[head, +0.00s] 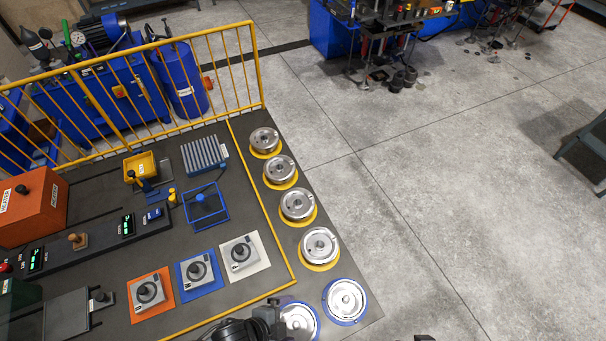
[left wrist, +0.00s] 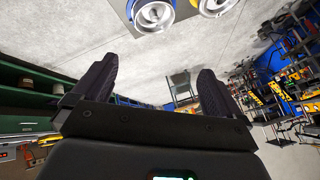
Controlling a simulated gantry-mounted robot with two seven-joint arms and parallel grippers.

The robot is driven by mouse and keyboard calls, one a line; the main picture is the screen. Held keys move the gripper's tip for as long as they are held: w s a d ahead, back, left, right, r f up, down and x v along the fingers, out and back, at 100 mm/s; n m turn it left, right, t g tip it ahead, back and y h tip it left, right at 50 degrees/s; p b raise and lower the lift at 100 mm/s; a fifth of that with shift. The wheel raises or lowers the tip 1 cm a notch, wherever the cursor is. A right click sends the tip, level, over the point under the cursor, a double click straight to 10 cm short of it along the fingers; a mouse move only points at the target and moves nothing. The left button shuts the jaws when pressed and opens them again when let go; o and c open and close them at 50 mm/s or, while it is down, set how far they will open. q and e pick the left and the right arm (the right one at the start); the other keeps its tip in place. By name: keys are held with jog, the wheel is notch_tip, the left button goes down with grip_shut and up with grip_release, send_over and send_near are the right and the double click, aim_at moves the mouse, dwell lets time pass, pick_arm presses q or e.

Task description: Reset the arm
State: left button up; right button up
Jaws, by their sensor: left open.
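My left gripper (head: 262,322) shows as a dark shape at the bottom edge of the head view, close to the blue-rimmed round metal moulds. In the left wrist view the left gripper (left wrist: 156,88) is open. Its two black fingers stand wide apart with nothing between them. Most of the left arm is out of the head view. A small dark tip at the head view's bottom edge is too cut off to identify. My right gripper does not show clearly in either view.
A dark work table (head: 110,210) with a yellow railing (head: 259,75) stands at the left. Silver moulds on yellow bases (head: 298,205) line its right edge, with a blue-rimmed mould (head: 345,300) nearest. Orange, blue and white mats hold gauges.

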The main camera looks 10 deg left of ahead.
pick_arm(q)
jog(key=s+a+r+n+g+y, duration=0.1)
jog(key=a+r+n+y, duration=0.4)
jog(key=a+n, duration=0.9)
notch_tip(320, 180, up, 3)
jog(key=shift+s+a+r+n, duration=0.2)
jog(key=shift+s+a+n, duration=0.05)
jog(key=shift+n, duration=0.05)
jog(key=c, duration=0.7)
jog(key=shift+o, duration=0.2)
